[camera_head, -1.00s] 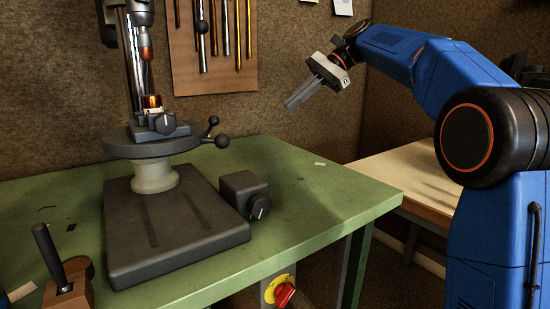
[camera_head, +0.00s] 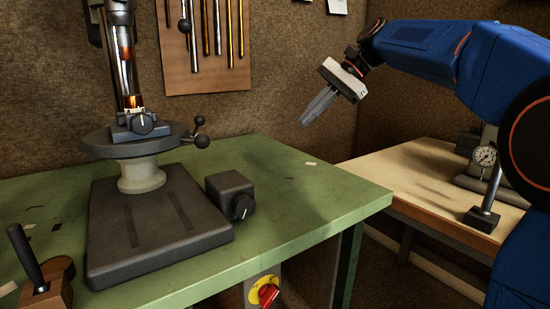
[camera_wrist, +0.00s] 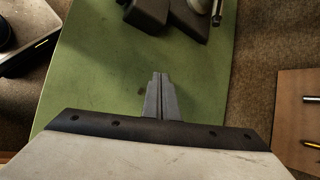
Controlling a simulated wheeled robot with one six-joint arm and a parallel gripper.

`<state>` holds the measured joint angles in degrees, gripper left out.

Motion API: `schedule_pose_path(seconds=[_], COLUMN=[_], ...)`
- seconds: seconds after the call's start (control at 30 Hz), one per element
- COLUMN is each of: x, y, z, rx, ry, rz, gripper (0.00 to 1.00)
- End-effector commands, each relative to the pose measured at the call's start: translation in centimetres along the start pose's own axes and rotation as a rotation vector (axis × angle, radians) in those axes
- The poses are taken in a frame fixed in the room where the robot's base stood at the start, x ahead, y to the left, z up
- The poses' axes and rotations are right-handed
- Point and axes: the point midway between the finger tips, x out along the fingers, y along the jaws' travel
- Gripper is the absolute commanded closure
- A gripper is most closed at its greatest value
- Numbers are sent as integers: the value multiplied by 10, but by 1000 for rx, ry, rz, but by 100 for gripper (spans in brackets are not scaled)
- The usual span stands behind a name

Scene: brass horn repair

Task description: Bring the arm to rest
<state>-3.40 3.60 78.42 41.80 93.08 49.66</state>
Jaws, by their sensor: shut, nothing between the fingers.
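My gripper (camera_head: 318,107) is at the end of my blue arm, in the air above the right part of the green bench (camera_head: 290,232). Its grey fingers are together with nothing between them, pointing down and to the left in the head view. In the wrist view the shut fingers (camera_wrist: 160,78) point at the green bench top (camera_wrist: 90,80). The gripper is apart from everything around it.
A drill press with a round table (camera_head: 105,148) stands on the bench at left, with a dark control box (camera_head: 230,194) beside it. A red knob (camera_head: 267,294) sits below the bench edge. A dial gauge (camera_head: 485,157) stands on the pale table (camera_head: 420,182) at right.

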Motion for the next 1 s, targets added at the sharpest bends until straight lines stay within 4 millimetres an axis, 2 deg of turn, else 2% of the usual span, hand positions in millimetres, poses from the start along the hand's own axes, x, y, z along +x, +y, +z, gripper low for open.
schedule_pose_path(seconds=[0.47, 0.77, 1.0], x=[18, 41, 67], y=[164, 283, 381], z=[14, 16, 15], rx=[-235, -426, -598], ry=[284, 441, 542], rz=[103, 230, 357], gripper=[100, 100, 100])
